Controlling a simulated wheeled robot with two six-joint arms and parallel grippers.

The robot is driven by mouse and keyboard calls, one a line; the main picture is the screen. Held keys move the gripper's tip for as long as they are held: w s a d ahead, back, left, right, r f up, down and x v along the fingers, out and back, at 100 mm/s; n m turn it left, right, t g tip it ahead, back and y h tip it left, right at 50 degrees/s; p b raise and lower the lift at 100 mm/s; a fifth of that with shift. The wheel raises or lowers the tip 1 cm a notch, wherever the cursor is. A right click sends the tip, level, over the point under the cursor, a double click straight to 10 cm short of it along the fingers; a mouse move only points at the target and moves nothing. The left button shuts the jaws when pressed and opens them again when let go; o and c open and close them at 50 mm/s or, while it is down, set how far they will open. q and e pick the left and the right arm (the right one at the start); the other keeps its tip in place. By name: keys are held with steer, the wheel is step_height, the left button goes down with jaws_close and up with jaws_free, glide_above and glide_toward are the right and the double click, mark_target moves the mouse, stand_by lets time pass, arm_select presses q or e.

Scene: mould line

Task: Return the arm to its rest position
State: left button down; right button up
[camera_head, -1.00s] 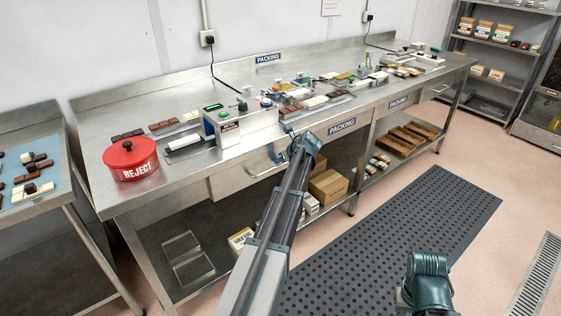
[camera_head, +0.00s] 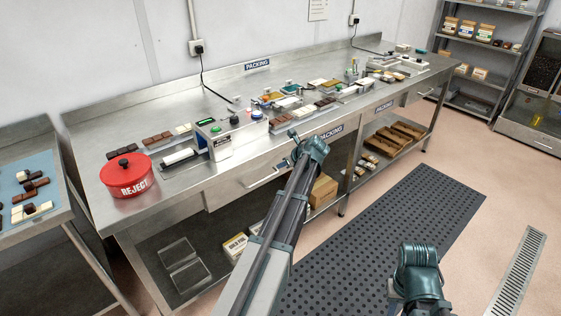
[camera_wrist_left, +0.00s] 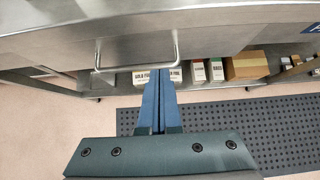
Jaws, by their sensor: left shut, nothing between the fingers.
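My left arm comes in from the lower middle of the head view, and its gripper (camera_head: 295,137) shows in front of the bench's front edge. In the left wrist view the two blue fingers of the left gripper (camera_wrist_left: 159,100) lie together, shut with nothing between them. They point toward the bench drawer handle (camera_wrist_left: 136,68), apart from it as far as I can tell. A second teal arm part of mine shows at the lower right of the head view. The right gripper's fingers do not show.
The steel packing bench (camera_head: 250,165) carries a red reject pot (camera_head: 128,176), a sealing device (camera_head: 226,134) and chocolate bars. Cartons (camera_head: 322,190) stand on its lower shelf. A side table (camera_head: 62,215) holds loose chocolates. The dark floor mat (camera_head: 400,230) is clear.

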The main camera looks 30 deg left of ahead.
arm_select(q)
steer(key=shift+f, duration=0.1)
steer(key=s+d+n+h+p, duration=0.1)
steer(key=s+d+n, duration=0.2)
steer(key=s+d, duration=0.35)
steer(key=s+d+n+g+h+p, duration=0.1)
steer(key=s+d+n+h, duration=0.2)
steer(key=d, duration=0.7)
steer(key=s+d+n+p, duration=0.2)
steer(key=s+d+n, duration=0.2)
steer(key=d, duration=0.4)
steer(key=s+d+n+g+h+p, duration=0.2)
steer(key=s+d+n, duration=0.6)
steer(key=s+d, duration=0.6)
steer(key=s+h, duration=0.1)
steer(key=s, duration=0.2)
steer(key=shift+d, duration=0.15)
